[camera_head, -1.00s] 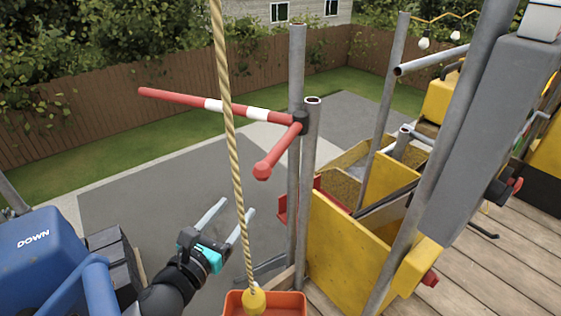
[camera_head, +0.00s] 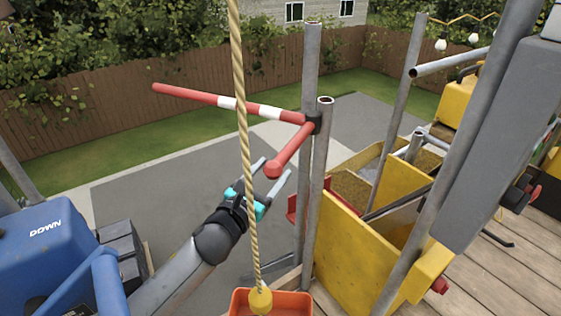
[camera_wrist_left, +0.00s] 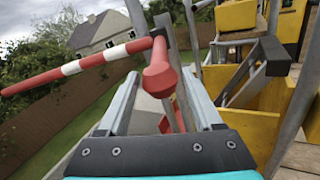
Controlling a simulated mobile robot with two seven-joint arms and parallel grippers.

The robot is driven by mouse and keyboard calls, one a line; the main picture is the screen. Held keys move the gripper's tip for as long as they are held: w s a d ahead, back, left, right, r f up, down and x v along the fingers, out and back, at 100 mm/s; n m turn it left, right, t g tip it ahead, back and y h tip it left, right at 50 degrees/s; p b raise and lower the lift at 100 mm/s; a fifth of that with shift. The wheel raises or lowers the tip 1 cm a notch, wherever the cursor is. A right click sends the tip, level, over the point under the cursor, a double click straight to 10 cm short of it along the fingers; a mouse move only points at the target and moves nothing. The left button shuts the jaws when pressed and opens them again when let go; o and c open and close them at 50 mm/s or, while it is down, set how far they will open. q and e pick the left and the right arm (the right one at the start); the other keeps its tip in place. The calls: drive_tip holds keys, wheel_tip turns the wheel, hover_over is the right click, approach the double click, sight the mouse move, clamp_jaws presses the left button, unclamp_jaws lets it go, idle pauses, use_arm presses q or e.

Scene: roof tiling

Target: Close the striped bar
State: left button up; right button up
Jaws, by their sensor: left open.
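The striped bar (camera_head: 212,100) is red with white bands and sticks out to the left from a black joint on a grey scaffold pole. A short red arm with a rounded end (camera_head: 275,168) comes off the same joint toward me. My left gripper (camera_head: 273,173) is open and empty, its two fingers pointing up at that rounded end. In the left wrist view the rounded end (camera_wrist_left: 160,80) shows between the open fingers, near their tips; I cannot tell whether they touch. The striped bar (camera_wrist_left: 75,67) reaches left there. My right gripper is not in view.
A rope (camera_head: 243,130) hangs in front of my left arm, above an orange bucket (camera_head: 300,297). Grey poles (camera_head: 318,200) stand just right of the gripper. Yellow panels (camera_head: 345,240) and a wooden deck (camera_head: 510,275) lie further right. A blue machine (camera_head: 45,245) is at lower left.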

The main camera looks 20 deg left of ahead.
sight(281, 161)
use_arm(q)
drive_tip(key=shift+w+d+b, duration=0.15)
drive_tip(key=shift+w+d, duration=0.1)
drive_tip(key=shift+w, duration=0.95)
drive_tip(key=shift+w+d+b, duration=0.15)
drive_tip(key=shift+w+d, duration=0.05)
drive_tip(key=shift+w, duration=1)
clamp_jaws()
